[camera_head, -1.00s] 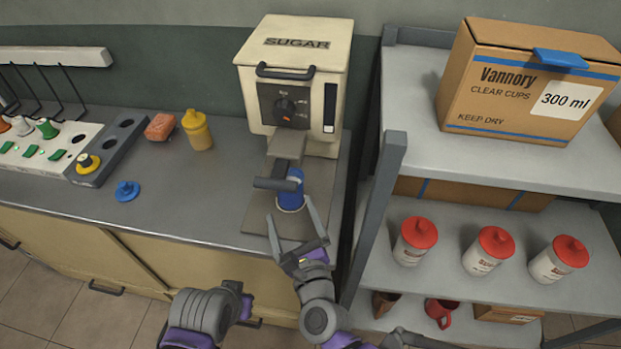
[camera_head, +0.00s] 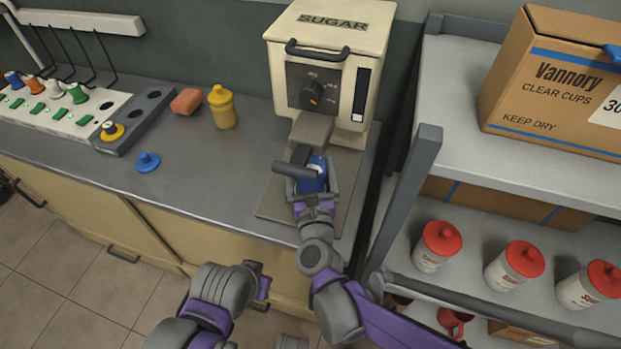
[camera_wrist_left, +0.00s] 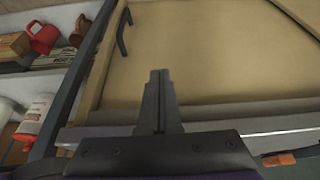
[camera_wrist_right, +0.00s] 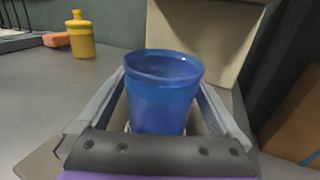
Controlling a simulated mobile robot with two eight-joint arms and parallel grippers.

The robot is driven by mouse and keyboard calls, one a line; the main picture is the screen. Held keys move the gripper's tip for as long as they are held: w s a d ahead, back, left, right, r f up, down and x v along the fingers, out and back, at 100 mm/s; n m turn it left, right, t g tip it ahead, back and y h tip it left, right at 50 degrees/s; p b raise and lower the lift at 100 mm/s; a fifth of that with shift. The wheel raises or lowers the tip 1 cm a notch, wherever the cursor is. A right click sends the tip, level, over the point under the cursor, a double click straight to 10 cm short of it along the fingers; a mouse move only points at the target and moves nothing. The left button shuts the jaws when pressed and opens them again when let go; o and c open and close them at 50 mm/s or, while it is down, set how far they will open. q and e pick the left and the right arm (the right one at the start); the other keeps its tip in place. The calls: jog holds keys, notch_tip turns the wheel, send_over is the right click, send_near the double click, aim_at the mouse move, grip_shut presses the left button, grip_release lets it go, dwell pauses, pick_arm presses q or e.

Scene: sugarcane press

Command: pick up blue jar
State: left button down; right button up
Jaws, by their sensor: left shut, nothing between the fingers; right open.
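The blue jar (camera_head: 314,178) stands upright under the spout of the sugar dispenser (camera_head: 325,75). It has no lid on and fills the middle of the right wrist view (camera_wrist_right: 162,95). My right gripper (camera_head: 308,178) is open, with one finger on each side of the jar; I cannot tell whether the fingers touch it. My left gripper (camera_wrist_left: 160,85) is shut and empty, in front of the beige cabinet and below the counter edge.
A dark handle (camera_head: 294,170) juts out just above the jar. A yellow bottle (camera_head: 222,108), an orange block (camera_head: 186,101) and a blue lid (camera_head: 147,162) are on the counter to the left. The shelf post (camera_head: 400,200) stands close on the right.

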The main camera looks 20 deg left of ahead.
jog(key=shift+w+a, duration=0.25)
jog(key=shift+w, duration=0.4)
grip_shut()
